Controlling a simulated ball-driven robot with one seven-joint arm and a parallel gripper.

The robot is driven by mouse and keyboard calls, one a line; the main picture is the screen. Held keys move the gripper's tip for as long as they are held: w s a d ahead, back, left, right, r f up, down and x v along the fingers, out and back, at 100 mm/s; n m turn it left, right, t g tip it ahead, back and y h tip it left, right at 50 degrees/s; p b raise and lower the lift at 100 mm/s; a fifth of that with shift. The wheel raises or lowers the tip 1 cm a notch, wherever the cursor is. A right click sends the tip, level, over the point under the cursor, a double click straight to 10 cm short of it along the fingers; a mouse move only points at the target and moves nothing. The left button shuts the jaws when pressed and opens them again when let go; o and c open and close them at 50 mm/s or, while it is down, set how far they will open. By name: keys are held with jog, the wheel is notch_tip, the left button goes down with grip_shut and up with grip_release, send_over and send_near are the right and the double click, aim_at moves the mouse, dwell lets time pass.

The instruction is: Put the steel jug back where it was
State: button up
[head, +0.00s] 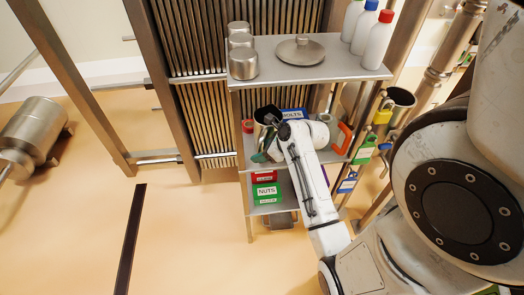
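A vessel with a dark open mouth (263,112), which looks like the steel jug, is at the middle level of a metal shelf rack. My gripper (271,124) is right at it, and my arm reaches in from the lower right. The gripper's dark fingers overlap the vessel in this view. I cannot tell whether they are shut on it or only beside it. The vessel's lower part is hidden behind the gripper, and I cannot see whether it touches the shelf.
The top shelf (310,73) overhangs the gripper; it bears steel canisters (243,63), a lidded pan (300,51) and white bottles (378,42). A blue BOLTS label (293,114), an orange-handled item (342,138) and a green item (259,157) are close by. NUTS bins (267,193) sit below.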

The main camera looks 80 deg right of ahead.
jog(key=shift+r, duration=0.2)
jog(key=v, duration=1.2)
jog(key=w+a+f+n+g+y, duration=0.1)
jog(key=w+a+f+n+g, duration=0.15)
jog(key=a+n, duration=0.6)
jog(key=w+a+f+n+g+y, duration=0.2)
jog(key=w+a+f+n, duration=0.15)
jog(key=a+n, duration=0.5)
jog(key=s+a+f+n+g, duration=0.1)
jog(key=a+n, duration=0.4)
jog(key=n, duration=0.5)
jog(key=s+a+f+n+g+h, duration=0.1)
jog(key=s+a+f+n+g, duration=0.1)
jog(key=n, duration=0.8)
jog(key=s+a, duration=0.1)
jog(key=a, duration=0.1)
jog(key=shift+a, duration=0.4)
jog(key=shift+f, duration=0.15)
jog(key=shift+c, duration=0.5)
